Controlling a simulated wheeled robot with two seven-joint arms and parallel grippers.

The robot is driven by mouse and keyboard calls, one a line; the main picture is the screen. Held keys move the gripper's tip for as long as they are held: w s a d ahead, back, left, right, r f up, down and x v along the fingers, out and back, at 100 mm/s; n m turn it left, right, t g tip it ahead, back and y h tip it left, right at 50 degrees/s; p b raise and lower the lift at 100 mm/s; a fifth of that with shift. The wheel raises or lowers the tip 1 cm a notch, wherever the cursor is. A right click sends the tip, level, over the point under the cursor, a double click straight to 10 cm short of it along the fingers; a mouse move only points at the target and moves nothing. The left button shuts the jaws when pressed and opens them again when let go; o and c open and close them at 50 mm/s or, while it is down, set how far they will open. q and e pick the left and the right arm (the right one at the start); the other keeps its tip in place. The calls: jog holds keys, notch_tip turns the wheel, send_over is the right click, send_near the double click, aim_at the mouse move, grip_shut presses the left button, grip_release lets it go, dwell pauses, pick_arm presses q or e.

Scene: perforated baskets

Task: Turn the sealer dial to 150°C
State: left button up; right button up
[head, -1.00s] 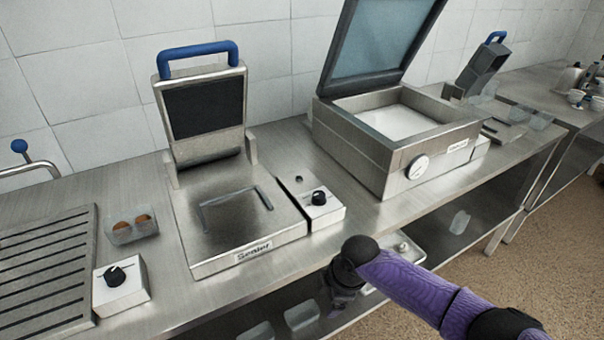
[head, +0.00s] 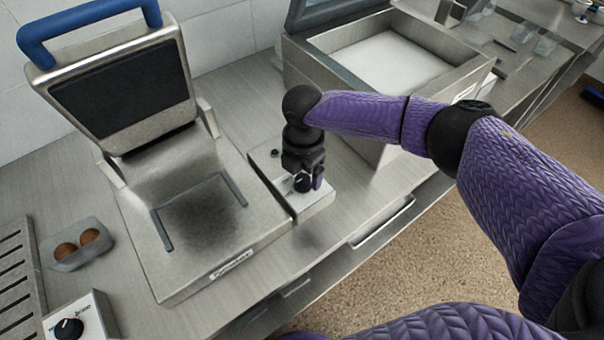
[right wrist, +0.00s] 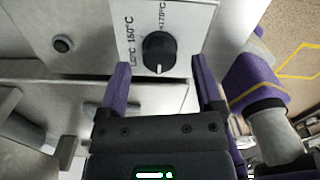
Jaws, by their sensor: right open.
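The sealer (head: 240,243) stands on the steel counter with its blue-handled lid raised. Its control box (head: 320,202) is on its right side and carries a black round dial (right wrist: 158,52). In the right wrist view, printed labels lie around the dial; 150°C reads at its upper left and 170°C at its upper right. A faint light mark shows on the dial's lower part, but its exact setting is hard to tell. My right gripper (head: 308,181) is over the dial, its open fingers on either side with gaps between. My left gripper is out of view.
A second dial box (head: 85,325) sits at the lower left, near a clear tray (head: 80,248) with brown round items. An open steel chamber machine (head: 435,75) stands right of the control box. The counter's front edge is close to the box.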

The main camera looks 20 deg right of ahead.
jog(key=shift+f, duration=0.85)
grip_shut()
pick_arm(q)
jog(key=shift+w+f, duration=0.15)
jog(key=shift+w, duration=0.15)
